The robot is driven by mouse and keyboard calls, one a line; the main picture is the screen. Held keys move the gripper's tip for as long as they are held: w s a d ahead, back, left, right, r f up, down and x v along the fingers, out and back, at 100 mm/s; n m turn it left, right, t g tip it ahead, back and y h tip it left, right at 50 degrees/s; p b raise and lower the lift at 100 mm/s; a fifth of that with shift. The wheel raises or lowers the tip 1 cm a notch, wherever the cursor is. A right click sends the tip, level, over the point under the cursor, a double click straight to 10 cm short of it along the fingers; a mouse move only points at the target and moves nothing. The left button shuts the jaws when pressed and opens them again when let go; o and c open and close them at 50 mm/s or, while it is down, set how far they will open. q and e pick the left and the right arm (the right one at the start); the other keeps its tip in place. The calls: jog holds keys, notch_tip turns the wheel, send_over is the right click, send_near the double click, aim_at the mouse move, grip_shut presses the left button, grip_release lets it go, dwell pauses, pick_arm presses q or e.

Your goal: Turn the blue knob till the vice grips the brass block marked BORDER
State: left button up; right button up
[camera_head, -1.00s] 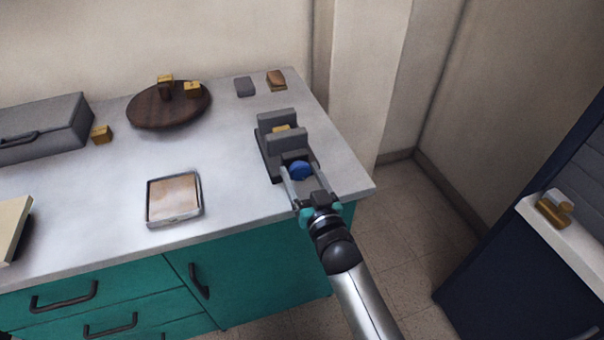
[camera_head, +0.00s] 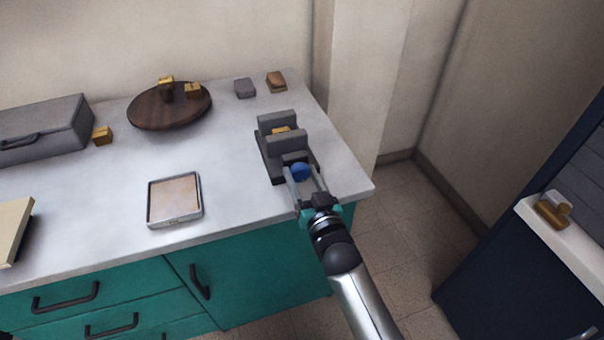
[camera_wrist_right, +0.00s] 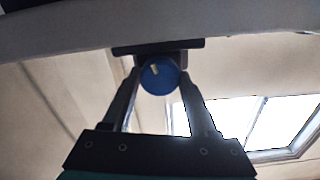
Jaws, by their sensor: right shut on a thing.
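The dark grey vice (camera_head: 274,160) stands on the worktop near its right end. A brass block (camera_head: 281,131) sits between its jaws. Its marking is too small to read, and I cannot tell whether both jaws touch it. The blue knob (camera_head: 300,172) is on the near end of the vice. My right gripper (camera_head: 304,180) is shut on the knob, with one finger on each side. In the right wrist view the knob (camera_wrist_right: 159,76) shows a pale mark near its top, between the fingertips. My left gripper is not in view.
A dark round wooden board (camera_head: 150,118) with brass blocks stands at the back. Another brass block (camera_head: 102,135) lies beside the grey case (camera_head: 45,128). A shallow tray (camera_head: 175,221) lies left of the vice. The worktop (camera_head: 235,150) between them is clear.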

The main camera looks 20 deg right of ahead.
jog(key=shift+r+m+p, duration=0.1)
jog(key=shift+m+p, duration=0.35)
jog(key=shift+m, duration=0.25)
jog(key=m+p, duration=0.1)
jog(key=m, duration=0.1)
jog(key=shift+m, duration=0.3)
jog(key=shift+m+p, duration=0.4)
jog(key=shift+m, duration=0.1)
jog(key=m, duration=0.2)
jog(key=shift+m+p, duration=0.3)
jog(key=shift+p, duration=0.05)
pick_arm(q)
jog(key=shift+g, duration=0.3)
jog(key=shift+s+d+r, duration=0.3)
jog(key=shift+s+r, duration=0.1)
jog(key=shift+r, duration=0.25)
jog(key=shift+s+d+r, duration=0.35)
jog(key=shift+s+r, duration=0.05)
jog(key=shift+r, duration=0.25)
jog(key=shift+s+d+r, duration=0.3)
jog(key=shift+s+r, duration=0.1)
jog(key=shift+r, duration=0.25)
pick_arm(e)
jog(key=shift+d+f+m, duration=0.1)
jog(key=shift+f+m, duration=0.1)
jog(key=shift+m, duration=1.7)
jog(key=o, duration=1.4)
jog(key=shift+c, duration=0.2)
